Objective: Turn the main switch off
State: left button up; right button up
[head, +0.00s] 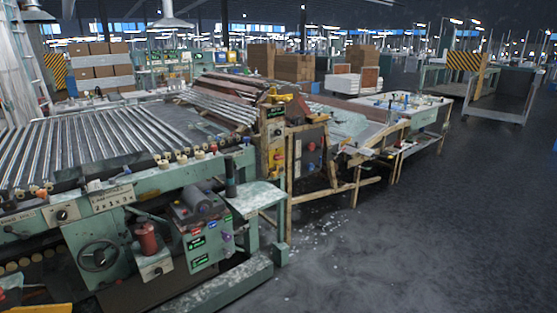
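No label that I can read as a main switch shows. A green control box (207,239) with several small dark, red and blue plates and a purple knob (227,237) sits on the front of the near machine. A round dark knob on a pale plate (62,214) is at the left on the machine's side. A further cabinet (277,152) at the machine's end carries coloured buttons, and a dark panel beside it has a red knob (311,146). I cannot tell which is the main switch or its position. Neither gripper is in view.
A small side table (255,196) juts out toward the aisle. Pale fragments lie on the floor beside it. The dark floor (430,240) at the right is clear.

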aim_at(277, 158)
jog(key=i+l+u, duration=0.15)
jog(key=i+l, duration=0.4)
jog(key=i+l+u, duration=0.15)
jog(key=i+l, duration=0.4)
jog(key=l, duration=0.25)
